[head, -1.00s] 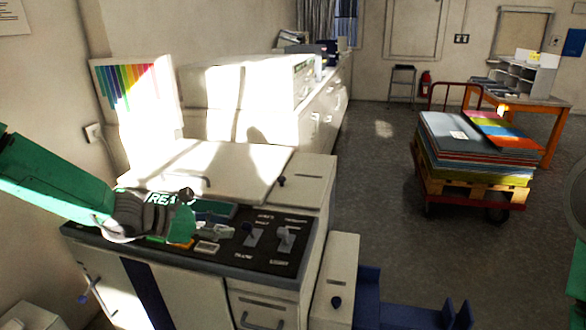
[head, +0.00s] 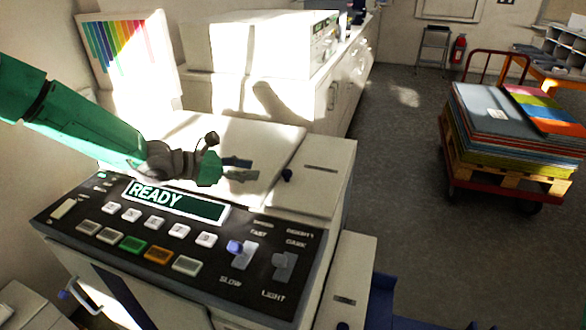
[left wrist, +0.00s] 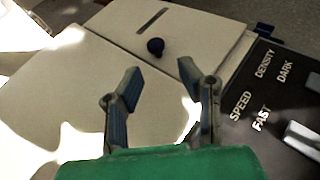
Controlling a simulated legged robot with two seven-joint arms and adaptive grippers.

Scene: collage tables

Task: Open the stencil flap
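The duplicator has a broad cream lid (head: 235,135), lying closed on top behind a dark control panel (head: 75,210). To its right is a narrower cream cover (head: 325,170) with a slot and a dark knob (head: 287,174) at its edge. No label shows which is the stencil flap. My left gripper (head: 247,168) is over the front part of the broad lid, left of the knob, fingers pointing right. In the left wrist view its fingers (left wrist: 160,72) are spread with nothing between them, and the knob (left wrist: 155,46) lies beyond them. My right gripper is out of view.
The panel shows a READY display (head: 175,202), several buttons and two sliders (head: 240,252). A colour chart (head: 128,50) stands behind, beside a long cream cabinet (head: 255,45). A cart with stacked sheets (head: 490,120) stands at the right on open floor.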

